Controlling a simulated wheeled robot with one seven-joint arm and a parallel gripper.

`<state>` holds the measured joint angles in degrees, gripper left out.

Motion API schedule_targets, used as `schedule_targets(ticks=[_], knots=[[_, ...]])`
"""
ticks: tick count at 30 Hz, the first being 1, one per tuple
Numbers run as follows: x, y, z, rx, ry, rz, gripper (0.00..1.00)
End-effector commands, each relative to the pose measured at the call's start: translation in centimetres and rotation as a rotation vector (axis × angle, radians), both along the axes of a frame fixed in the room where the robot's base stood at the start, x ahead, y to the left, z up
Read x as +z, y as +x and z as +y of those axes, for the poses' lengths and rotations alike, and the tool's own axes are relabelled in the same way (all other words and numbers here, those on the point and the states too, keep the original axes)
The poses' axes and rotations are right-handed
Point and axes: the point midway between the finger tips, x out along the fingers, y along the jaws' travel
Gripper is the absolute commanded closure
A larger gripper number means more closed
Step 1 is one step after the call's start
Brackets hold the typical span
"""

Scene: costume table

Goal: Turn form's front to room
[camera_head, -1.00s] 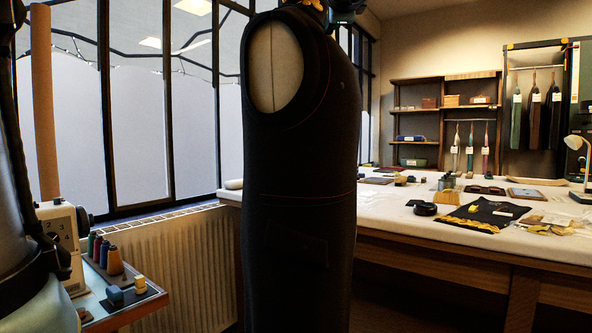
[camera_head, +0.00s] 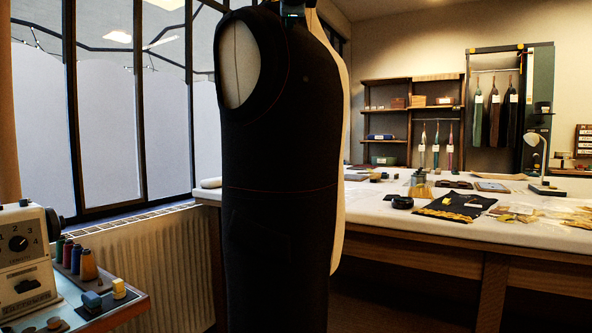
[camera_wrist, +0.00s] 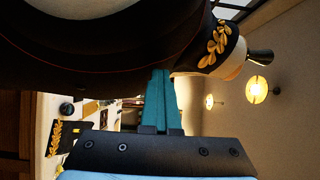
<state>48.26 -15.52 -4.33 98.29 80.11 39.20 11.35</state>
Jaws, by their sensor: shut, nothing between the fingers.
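The dress form (camera_head: 275,190) stands upright in the middle of the head view, wearing a dark sleeveless garment with red stitch lines. Its pale armhole (camera_head: 238,65) faces left of me, and a pale strip of bare form shows along its right edge. Its top is cut off in that view. In the wrist view, the dark garment (camera_wrist: 80,60) fills the upper left, with a gold-leaf collar (camera_wrist: 217,45) and dark neck cap at upper right. My gripper (camera_wrist: 163,78) has its teal fingers together, empty, close against the garment's shoulder edge; I cannot tell whether they touch.
A long work table (camera_head: 380,208) with cloth, tools and trimmings stands behind and right of the form. A sewing machine (camera_head: 25,255) and thread spools (camera_head: 75,258) are at lower left. A radiator (camera_head: 160,265) and windows are behind. Shelves (camera_head: 410,120) stand at the back.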

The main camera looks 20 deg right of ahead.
Motion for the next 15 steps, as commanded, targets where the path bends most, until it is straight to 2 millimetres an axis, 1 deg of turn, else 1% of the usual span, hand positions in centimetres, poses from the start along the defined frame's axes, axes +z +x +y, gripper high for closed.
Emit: schedule_targets(ticks=[1,5,15], knots=[[-0.5,0.6,1.0,0.011,0.002,0.008,1.0],[-0.5,0.7,2.0,0.005,0.003,0.008,1.0],[-0.4,0.6,2.2,0.0,0.0,0.005,1.0]])
